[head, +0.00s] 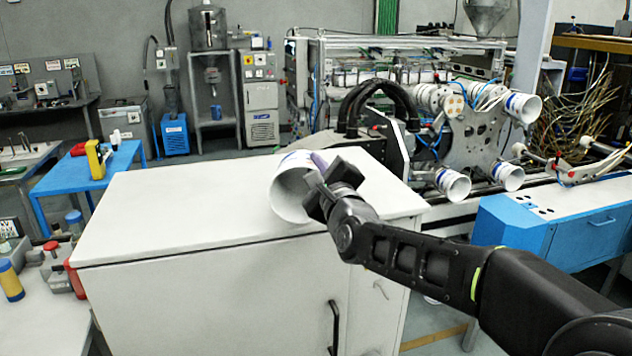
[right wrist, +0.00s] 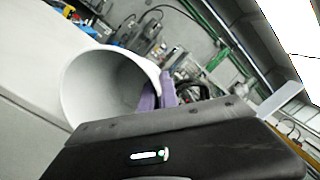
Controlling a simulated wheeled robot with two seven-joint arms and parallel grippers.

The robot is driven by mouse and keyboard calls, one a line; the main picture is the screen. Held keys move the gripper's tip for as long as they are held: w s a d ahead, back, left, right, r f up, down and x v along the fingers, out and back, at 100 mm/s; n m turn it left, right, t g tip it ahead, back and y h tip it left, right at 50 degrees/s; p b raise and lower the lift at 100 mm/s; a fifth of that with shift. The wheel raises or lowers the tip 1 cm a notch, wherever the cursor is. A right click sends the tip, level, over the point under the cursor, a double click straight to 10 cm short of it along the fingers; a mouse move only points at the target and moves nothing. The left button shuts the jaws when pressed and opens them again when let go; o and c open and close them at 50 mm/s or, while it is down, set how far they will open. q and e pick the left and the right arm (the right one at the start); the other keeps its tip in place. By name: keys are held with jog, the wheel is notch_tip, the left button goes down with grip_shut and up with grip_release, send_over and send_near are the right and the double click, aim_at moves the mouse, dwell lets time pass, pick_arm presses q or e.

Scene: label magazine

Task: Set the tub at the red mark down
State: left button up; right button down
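A white tub (head: 290,190) with a bluish printed band lies tilted on its side in the head view, its open mouth facing the camera. My right gripper (head: 318,180) is at the right side of its mouth. In the right wrist view, the purple fingertips (right wrist: 158,95) close on the wall of the tub (right wrist: 85,95) at its rim. The tub is over the white cabinet top (head: 170,210), near its front edge; I cannot tell whether it touches. No red mark shows on the visible cabinet top. My left gripper is not in view.
The cabinet top is clear to the left of the tub. A machine with similar white tubs on its arms (head: 453,184) stands behind and to the right. A blue table (head: 125,160) with a yellow item (head: 95,160) is at the left. A blue cabinet (head: 560,225) is at the right.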

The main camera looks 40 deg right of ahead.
aim_at(301, 182)
notch_tip(301, 182, down, 4)
jog(key=shift+r+p, duration=0.15)
jog(key=shift+p, duration=0.15)
jog(key=shift+f+b, duration=0.35)
jog(key=shift+b, duration=0.35)
jog(key=c, duration=1.6)
grip_release()
jog(key=shift+r, duration=0.1)
